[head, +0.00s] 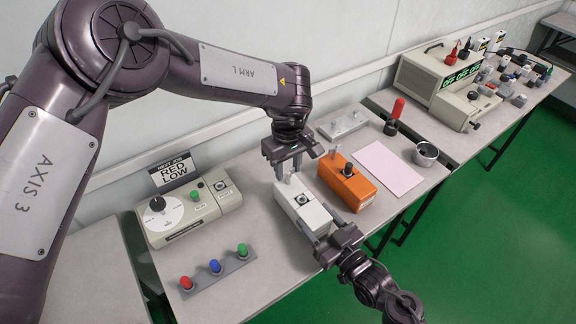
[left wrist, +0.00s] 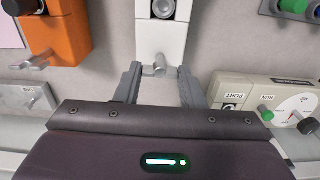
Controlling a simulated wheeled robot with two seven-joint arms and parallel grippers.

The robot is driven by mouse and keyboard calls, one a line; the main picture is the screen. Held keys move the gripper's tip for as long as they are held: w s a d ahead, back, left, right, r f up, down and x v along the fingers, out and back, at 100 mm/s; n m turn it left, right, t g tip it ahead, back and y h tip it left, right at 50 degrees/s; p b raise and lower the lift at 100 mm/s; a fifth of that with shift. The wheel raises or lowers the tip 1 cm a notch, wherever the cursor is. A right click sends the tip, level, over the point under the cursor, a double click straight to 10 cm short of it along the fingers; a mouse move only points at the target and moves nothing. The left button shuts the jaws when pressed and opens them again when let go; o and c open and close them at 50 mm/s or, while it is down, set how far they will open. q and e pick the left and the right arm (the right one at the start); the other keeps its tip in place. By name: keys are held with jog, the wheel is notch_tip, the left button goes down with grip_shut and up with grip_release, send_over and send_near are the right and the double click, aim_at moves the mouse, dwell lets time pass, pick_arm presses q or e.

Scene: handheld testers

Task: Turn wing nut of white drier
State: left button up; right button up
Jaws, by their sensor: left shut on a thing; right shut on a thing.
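The white drier (head: 306,215) lies on the bench, left of an orange drier (head: 346,184). Its body (left wrist: 161,40) runs up from between my left fingers in the left wrist view. Its small grey wing nut (left wrist: 156,69) sits at its far end, between those fingers with gaps beside it. My left gripper (head: 288,169) comes down from above, shut on the drier's far end, one finger along each side. My right gripper (head: 327,243) is shut on the drier's near end. The arm hides part of that end, and finger contact is hard to see.
A grey tester (head: 190,218) with a dial stands left, below a "RED LOW" sign (head: 174,169). A strip of coloured buttons (head: 216,270) lies in front. A pink sheet (head: 389,168), metal cup (head: 426,153) and red-handled tool (head: 396,114) are to the right.

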aim_at(288, 172)
pick_arm(q)
jog(key=o, duration=1)
pick_arm(e)
jog(key=shift+f, duration=0.15)
pick_arm(q)
jog(key=shift+r, duration=0.1)
notch_tip(288, 172, up, 12)
pick_arm(e)
jog(key=o, duration=1)
jog(key=shift+s, duration=0.1)
